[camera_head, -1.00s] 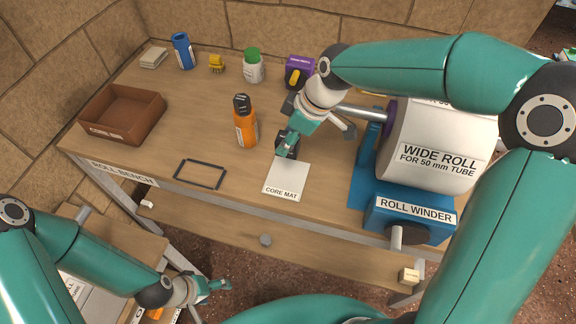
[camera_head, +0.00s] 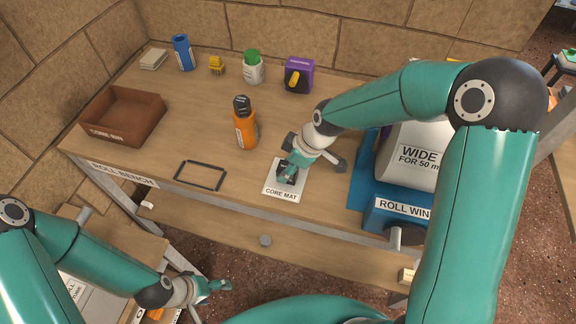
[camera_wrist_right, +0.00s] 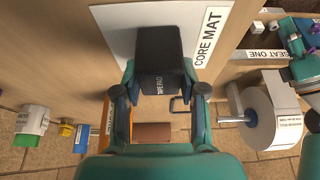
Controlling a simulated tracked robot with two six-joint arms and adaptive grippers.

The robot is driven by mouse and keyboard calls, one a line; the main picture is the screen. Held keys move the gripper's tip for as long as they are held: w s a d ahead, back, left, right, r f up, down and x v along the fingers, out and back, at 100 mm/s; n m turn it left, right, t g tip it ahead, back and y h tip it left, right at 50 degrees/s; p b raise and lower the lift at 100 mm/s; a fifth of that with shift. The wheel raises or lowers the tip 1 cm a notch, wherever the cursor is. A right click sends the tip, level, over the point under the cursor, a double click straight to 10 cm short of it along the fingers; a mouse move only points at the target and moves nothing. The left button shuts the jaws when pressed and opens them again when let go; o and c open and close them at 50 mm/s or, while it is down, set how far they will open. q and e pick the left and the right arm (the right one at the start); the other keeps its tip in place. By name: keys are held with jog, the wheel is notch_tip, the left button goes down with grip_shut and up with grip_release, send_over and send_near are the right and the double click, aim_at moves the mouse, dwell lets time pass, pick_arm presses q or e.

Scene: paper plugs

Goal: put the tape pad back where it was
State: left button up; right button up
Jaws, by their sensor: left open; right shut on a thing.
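I cannot tell whether the pad touches the mat. An empty black rectangular outline (camera_head: 178,175) lies on the bench to the left of the mat. My left gripper (camera_head: 214,287) is open and empty at lower left, below the bench's front edge.
An orange bottle (camera_head: 246,131) stands behind, between the outline and mat. The blue roll winder (camera_head: 368,195) with its white roll (camera_head: 405,150) is on the right. A brown tray (camera_head: 123,117) sits at left. Several small items line the back.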

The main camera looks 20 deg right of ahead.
jog(key=o, duration=1)
jog(key=v, duration=1.2)
jog(key=shift+r+b, duration=0.1)
jog(key=shift+b, duration=0.2)
